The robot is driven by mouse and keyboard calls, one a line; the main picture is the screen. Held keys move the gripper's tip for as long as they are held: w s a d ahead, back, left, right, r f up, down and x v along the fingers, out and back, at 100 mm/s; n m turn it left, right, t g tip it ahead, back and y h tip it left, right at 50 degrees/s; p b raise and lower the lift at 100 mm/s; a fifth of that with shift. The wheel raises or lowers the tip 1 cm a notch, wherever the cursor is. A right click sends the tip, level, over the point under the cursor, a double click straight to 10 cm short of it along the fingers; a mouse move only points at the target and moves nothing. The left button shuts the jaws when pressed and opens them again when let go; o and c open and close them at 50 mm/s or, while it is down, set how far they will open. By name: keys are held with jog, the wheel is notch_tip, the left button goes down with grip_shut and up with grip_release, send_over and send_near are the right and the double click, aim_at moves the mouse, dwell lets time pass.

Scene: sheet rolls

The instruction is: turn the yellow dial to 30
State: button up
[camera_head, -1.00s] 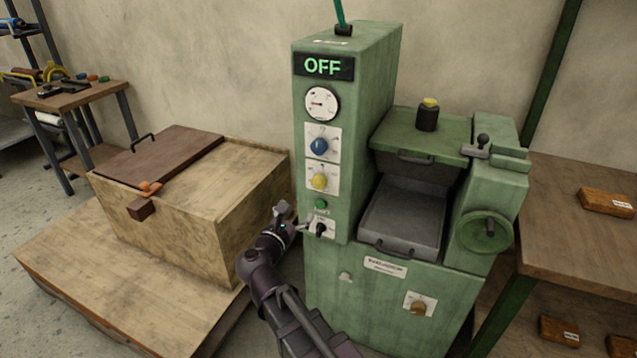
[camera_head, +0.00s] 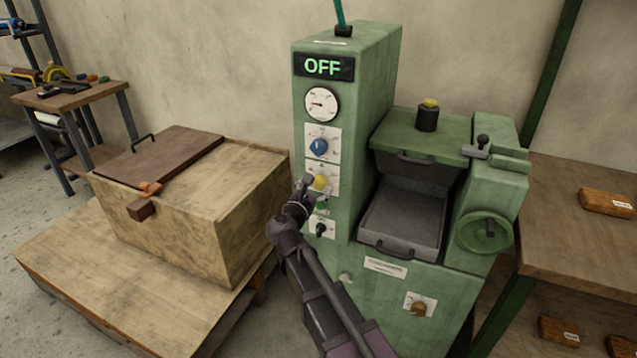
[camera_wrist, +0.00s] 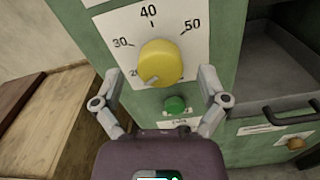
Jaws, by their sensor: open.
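The yellow dial (camera_wrist: 160,61) sits on a white scale plate on the green machine's front; it also shows in the head view (camera_head: 320,182). The scale (camera_wrist: 150,20) reads 30, 40 and 50, with a partly hidden 20 at lower left. The dial's pale pointer mark faces lower left, near the 20. My gripper (camera_wrist: 159,85) is open, its fingers apart on the left and right below the dial. In the head view my gripper (camera_head: 309,186) is in front of the dial and partly covers its plate. I cannot tell whether it touches the dial.
A green button (camera_wrist: 175,104) is just below the dial, between my fingers. A blue dial (camera_head: 319,146) and a gauge (camera_head: 322,103) are above. The display (camera_head: 323,66) reads OFF. A black switch (camera_head: 320,229) is lower. A wooden box (camera_head: 215,215) stands left.

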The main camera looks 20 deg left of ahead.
jog(key=shift+w, duration=1.1)
jog(key=c, duration=1.1)
